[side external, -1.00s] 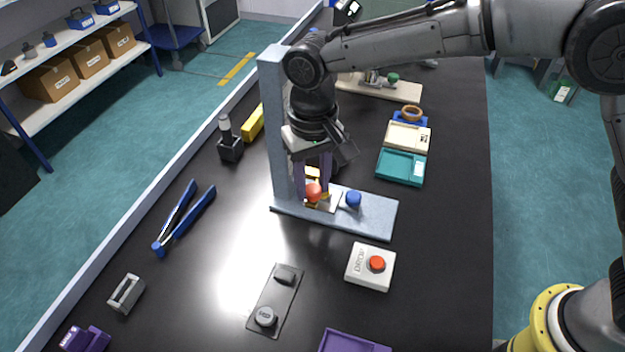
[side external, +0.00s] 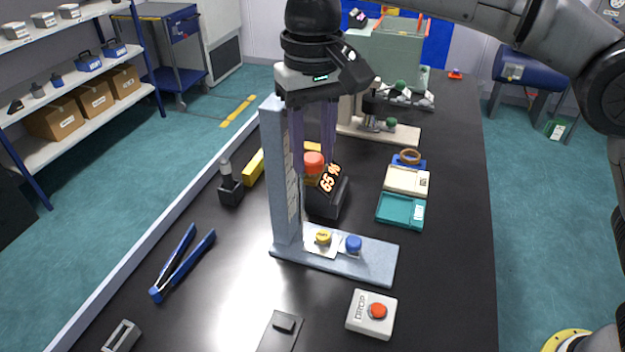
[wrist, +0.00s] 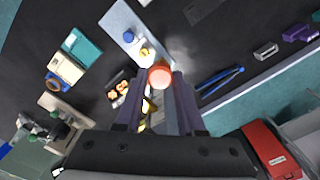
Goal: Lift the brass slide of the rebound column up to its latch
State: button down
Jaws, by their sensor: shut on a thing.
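The rebound column (side external: 281,180) is a tall grey-blue upright on a flat base plate (side external: 372,262). The brass slide (side external: 313,179) is beside the column, well above the base, with a red-orange knob (side external: 314,161). My gripper (side external: 314,166) points down and is shut on the slide at its knob. The wrist view shows the knob (wrist: 159,76) between the fingertips. A yellow round piece (side external: 323,237) and a blue knob (side external: 353,244) sit on the base below. The fingers partly hide the slide, and I cannot make out the latch.
A white box with a red DROP button (side external: 372,312) is in front. Blue tongs (side external: 182,264) lie to the left. Teal (side external: 401,211) and cream (side external: 407,181) trays are to the right.

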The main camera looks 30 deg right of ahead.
jog(key=shift+r, duration=2.25)
jog(key=c, duration=0.5)
grip_release()
jog(key=shift+f, duration=0.35)
